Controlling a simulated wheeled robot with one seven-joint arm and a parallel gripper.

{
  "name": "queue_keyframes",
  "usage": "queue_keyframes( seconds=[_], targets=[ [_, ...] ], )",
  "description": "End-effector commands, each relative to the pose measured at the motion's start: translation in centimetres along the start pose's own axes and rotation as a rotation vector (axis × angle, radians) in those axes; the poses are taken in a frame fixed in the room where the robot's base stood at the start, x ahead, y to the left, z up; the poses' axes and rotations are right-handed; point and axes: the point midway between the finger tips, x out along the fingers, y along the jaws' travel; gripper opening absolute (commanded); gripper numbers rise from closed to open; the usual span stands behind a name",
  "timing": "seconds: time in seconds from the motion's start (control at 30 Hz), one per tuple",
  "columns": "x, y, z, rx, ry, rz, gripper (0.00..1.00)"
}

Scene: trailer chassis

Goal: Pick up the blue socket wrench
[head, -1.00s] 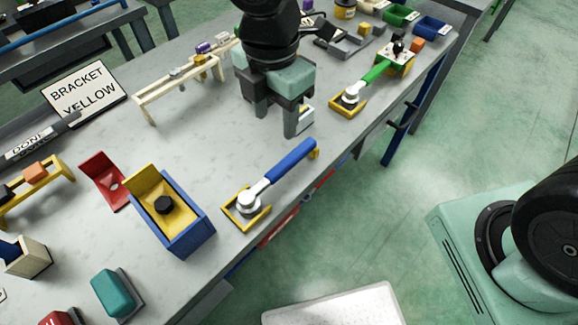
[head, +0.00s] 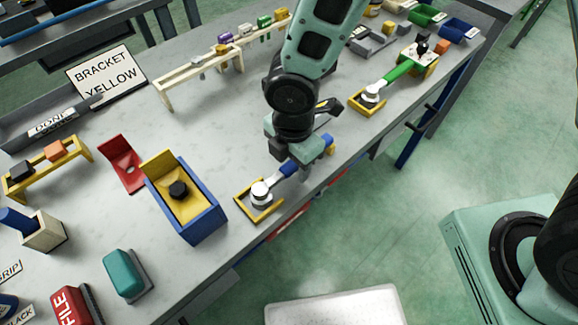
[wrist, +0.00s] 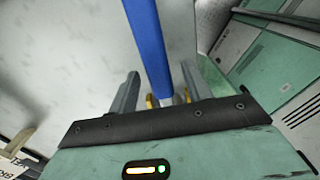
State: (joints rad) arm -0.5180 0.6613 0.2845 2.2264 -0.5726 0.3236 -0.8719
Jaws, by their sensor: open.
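The blue socket wrench (head: 288,169) rests on yellow supports near the table's front edge. Its round metal head sits at a yellow open frame (head: 256,213) on the left, and its handle runs up and right under my gripper. My gripper (head: 303,168) is low over the handle in the head view and hides part of it. In the wrist view the blue handle (wrist: 148,45) passes between the two open fingers of my gripper (wrist: 158,82), with gaps at the sides. I cannot tell how deep the handle lies between them.
A green-handled wrench (head: 398,72) lies farther right on a similar yellow holder. A blue bin with yellow inside (head: 205,220) stands to the left, beside a red bracket (head: 122,168). A cream rack (head: 190,75) stands behind. The table's front edge is close by.

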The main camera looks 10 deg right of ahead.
Motion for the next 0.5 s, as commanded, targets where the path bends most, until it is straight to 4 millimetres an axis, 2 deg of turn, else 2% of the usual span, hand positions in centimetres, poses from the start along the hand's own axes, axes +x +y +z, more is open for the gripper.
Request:
queue_keyframes(
  seconds=[0.1, 0.37, 0.5],
  targets=[
    [1.13, -0.04, 0.0, -0.001, 0.0, -0.001, 0.49],
    [1.33, 0.02, 0.01, 0.0, 0.0, 0.001, 0.49],
    [1.32, 0.02, 0.01, 0.0, 0.0, 0.001, 0.1]
  ],
)
